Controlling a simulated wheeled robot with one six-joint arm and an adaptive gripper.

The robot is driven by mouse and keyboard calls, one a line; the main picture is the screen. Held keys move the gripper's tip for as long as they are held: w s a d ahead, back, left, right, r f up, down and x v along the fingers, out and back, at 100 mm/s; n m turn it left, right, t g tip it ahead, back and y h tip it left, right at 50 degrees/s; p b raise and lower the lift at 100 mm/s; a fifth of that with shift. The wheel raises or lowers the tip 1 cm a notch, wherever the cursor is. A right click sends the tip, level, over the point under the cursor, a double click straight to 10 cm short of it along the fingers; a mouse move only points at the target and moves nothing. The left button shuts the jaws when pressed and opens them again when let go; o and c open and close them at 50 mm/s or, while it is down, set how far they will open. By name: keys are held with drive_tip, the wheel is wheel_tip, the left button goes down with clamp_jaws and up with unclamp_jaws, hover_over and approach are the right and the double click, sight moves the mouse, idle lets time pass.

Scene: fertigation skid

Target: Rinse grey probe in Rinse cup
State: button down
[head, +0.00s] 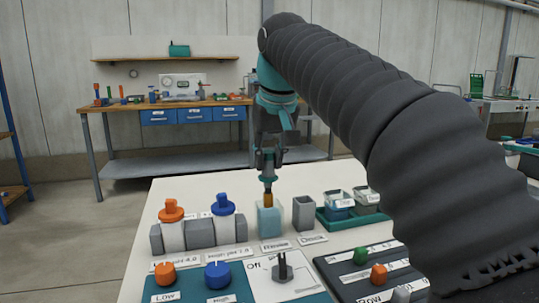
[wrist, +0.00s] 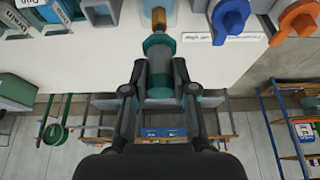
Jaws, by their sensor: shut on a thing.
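My gripper (head: 268,160) is shut on the probe (head: 268,185), which has a dark grey and teal body and a brown lower part. The probe hangs upright over the light blue, see-through rinse cup (head: 268,222), labelled "Rinse". Its brown end is at the cup's mouth; I cannot tell how far inside it reaches. In the wrist view my gripper (wrist: 160,85) has its fingers on both sides of the probe (wrist: 160,50). The brown end there points at the pale blue cup (wrist: 142,12), which the frame's top edge cuts off.
A grey open cup (head: 303,213) stands just right. A green tray (head: 345,220) holds jars at right. A grey knob (head: 282,266) and panels lie in front.

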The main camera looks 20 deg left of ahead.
sight(270, 172)
drive_tip(key=shift+f+b, duration=1.45)
drive_tip(key=shift+f, duration=0.8)
drive_tip(key=shift+r, duration=0.1)
drive_tip(key=shift+r+p, duration=0.7)
drive_tip(key=shift+p, duration=0.3)
drive_tip(key=shift+f, duration=0.1)
drive_tip(key=shift+f+b, duration=0.55)
drive_tip(key=shift+f, duration=0.25)
drive_tip(key=shift+r, duration=0.15)
